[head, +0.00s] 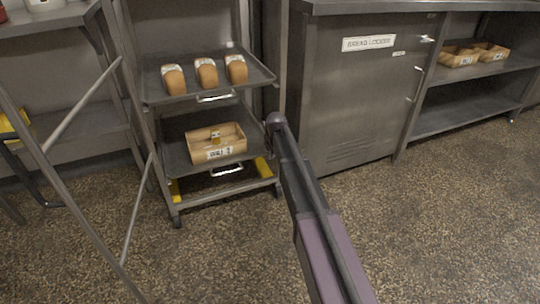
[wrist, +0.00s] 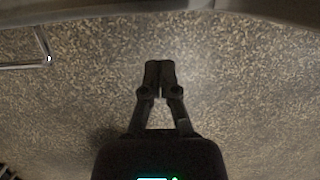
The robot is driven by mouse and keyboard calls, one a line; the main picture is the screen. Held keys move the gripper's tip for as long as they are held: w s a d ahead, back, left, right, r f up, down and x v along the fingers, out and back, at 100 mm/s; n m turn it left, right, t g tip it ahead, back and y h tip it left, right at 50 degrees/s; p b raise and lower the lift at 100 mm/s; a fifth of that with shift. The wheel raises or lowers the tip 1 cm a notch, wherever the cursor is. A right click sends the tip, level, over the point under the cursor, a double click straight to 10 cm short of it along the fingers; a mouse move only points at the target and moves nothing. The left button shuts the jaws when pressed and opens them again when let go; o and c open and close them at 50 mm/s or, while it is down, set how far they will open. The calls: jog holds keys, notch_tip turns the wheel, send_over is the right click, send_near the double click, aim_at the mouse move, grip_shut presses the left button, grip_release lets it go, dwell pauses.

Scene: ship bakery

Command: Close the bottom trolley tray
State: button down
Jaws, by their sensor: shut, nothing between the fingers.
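The metal trolley (head: 176,205) stands left of centre in the head view. Its lower tray (head: 255,148) holds a tan box (head: 216,155) with a white label, and a bright bar handle (head: 227,170) is at its front. How far this tray is out is hard to tell. My arm reaches up to just right of the trolley; the fingers cannot be made out there. In the wrist view my gripper (wrist: 160,66) is shut and empty above the speckled floor. A bright metal bar (wrist: 25,66) shows at the left, apart from the fingers.
The upper tray (head: 255,76) carries three loaves (head: 206,72) and has its own handle (head: 215,97). A grey locker (head: 355,100) stands to the right, beside a shelf (head: 460,115) with boxes. Metal frame bars cross the left side. The floor (head: 440,220) in front is clear.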

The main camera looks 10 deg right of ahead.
jog(key=p+v, duration=0.6)
jog(key=v, duration=0.1)
jog(key=shift+r, duration=0.15)
dwell(0.7)
jog(key=s+d+r+n+g+p, duration=0.15)
jog(key=s+r+n+p, duration=0.25)
jog(key=s+n, duration=0.65)
jog(key=s+d+r+n+p, duration=0.3)
jog(key=s+n+p, duration=0.1)
jog(key=s+n, duration=0.65)
jog(key=s+d+r+n+g+p, duration=0.15)
jog(key=s+r+n+p, duration=0.25)
jog(key=s+n, duration=0.7)
notch_tip(320, 180, up, 38)
jog(key=w+p, duration=0.1)
jog(key=p, duration=3.7)
jog(key=shift+n+h, duration=0.4)
